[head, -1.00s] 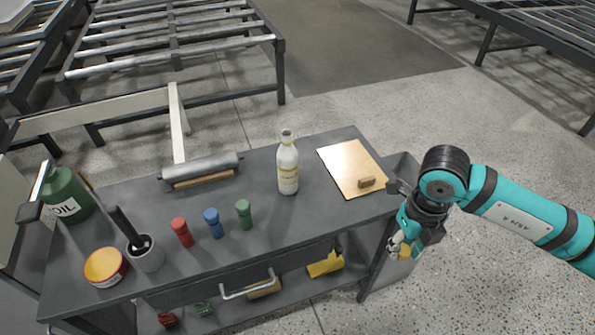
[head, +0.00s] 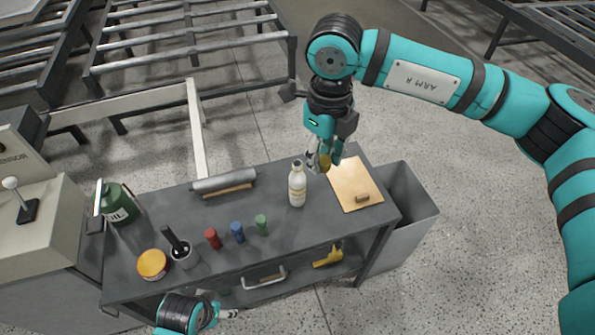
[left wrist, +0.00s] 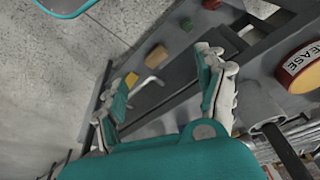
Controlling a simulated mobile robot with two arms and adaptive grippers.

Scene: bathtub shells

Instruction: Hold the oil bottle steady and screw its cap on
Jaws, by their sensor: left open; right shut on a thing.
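The oil bottle (head: 297,188), white with a pale label, stands upright and uncapped on the grey cart top (head: 270,195). My right gripper (head: 322,162) is shut on a small yellow cap (head: 324,161). It is near the bottle's neck, a little to its right and above the cart top; the cap and bottle look apart. My left gripper (head: 230,314) is low at the cart's front edge, away from the bottle. Its two fingers are spread and empty in the left wrist view (left wrist: 165,72). The bottle does not show in that view.
Red (head: 212,238), blue (head: 237,231) and green (head: 262,224) small bottles stand front-left of the oil bottle. A grease tin (head: 153,264), brush pot (head: 184,257), green oil can (head: 118,208), roller (head: 224,181) and tan board (head: 350,180) share the top. A grey bin (head: 410,215) adjoins the right.

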